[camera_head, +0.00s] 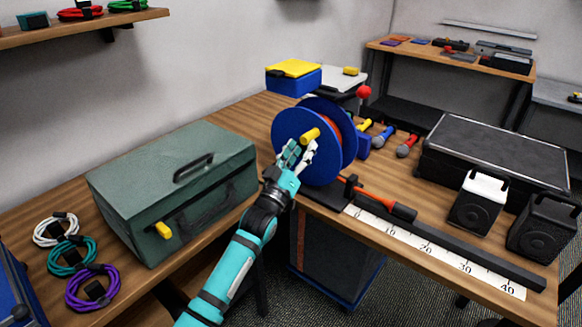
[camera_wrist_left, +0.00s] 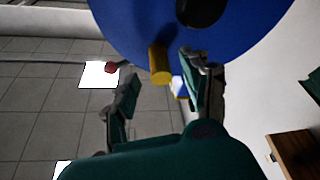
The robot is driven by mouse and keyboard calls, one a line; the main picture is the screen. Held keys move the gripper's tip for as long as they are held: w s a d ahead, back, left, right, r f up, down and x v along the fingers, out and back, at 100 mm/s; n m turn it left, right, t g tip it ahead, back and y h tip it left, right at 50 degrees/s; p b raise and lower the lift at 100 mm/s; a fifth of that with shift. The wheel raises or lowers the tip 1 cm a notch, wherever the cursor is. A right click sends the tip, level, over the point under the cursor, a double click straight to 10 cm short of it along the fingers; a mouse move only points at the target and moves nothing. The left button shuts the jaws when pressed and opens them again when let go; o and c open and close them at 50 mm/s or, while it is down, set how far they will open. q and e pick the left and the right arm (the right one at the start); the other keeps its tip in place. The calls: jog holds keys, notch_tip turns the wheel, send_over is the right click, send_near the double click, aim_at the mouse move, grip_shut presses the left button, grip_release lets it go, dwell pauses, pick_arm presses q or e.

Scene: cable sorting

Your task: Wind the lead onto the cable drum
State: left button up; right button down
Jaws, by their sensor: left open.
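The blue cable drum (camera_head: 299,125) stands upright at the bench's front edge, with an orange-red lead (camera_head: 371,194) showing between its flanges and running right to a black end piece (camera_head: 403,212). A yellow crank handle (camera_head: 310,135) sticks out from the drum's near face. My left gripper (camera_head: 297,153) is at that face, just below the handle. In the left wrist view the left gripper (camera_wrist_left: 160,85) is open, with the yellow handle (camera_wrist_left: 159,62) near and between its fingertips. I cannot tell whether a finger touches it. My right gripper is not in view.
A green toolbox (camera_head: 175,185) stands left of the drum, with coiled cables (camera_head: 73,257) farther left. A measuring strip (camera_head: 430,248) with a black rail lies along the front edge at right. Speakers (camera_head: 478,203) and a black case (camera_head: 490,155) stand behind it.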

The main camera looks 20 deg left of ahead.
pick_arm(q)
jog(key=v, duration=0.7)
jog(key=shift+s, duration=0.35)
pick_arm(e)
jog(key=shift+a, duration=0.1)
pick_arm(q)
jog(key=shift+a, duration=0.1)
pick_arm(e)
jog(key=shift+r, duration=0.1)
